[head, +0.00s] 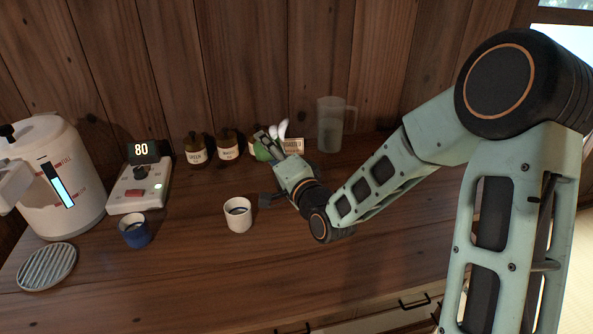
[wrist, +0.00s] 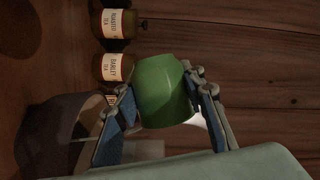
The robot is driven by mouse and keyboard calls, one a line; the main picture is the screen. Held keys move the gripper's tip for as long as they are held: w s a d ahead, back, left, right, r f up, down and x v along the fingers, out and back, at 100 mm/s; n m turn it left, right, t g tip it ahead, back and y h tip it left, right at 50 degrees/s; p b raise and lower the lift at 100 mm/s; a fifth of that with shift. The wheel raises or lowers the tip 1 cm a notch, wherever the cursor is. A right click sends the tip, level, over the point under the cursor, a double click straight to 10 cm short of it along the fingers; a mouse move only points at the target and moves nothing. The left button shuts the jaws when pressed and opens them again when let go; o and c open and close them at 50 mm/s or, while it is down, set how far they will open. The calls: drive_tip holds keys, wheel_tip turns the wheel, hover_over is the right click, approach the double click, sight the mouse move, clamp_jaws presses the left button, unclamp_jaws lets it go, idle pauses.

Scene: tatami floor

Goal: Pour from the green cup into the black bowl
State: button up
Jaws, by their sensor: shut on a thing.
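The green cup (wrist: 163,92) is between the two fingers of my gripper (wrist: 165,100) in the wrist view, and the fingers are shut on its sides. In the head view only a small part of the green cup (head: 262,152) shows, at the tip of my gripper (head: 268,145), in front of the labelled jars. The inside of the cup is not visible, and its tilt is hard to tell. I cannot make out a black bowl for certain in either view.
A white cup (head: 238,215) and a blue cup (head: 136,231) stand on the wooden counter. Labelled jars (head: 228,146) and a clear pitcher (head: 331,125) stand by the wall. A white dispenser (head: 70,170), a scale (head: 138,188) and a slatted round plate (head: 47,267) are left.

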drive_tip(key=shift+w+d+r+m+t, duration=0.1)
drive_tip(key=shift+d+r+m+t, duration=0.2)
drive_tip(key=shift+d+m, duration=0.35)
idle(0.3)
drive_tip(key=shift+d+f+m+t+b, duration=0.25)
drive_tip(key=shift+f+m+t+b, duration=0.2)
drive_tip(key=shift+m+b, duration=0.5)
idle(0.4)
drive_tip(key=shift+d+r+m+y, duration=0.1)
drive_tip(key=shift+m+y, duration=0.2)
drive_tip(key=shift+m, duration=0.1)
idle(0.4)
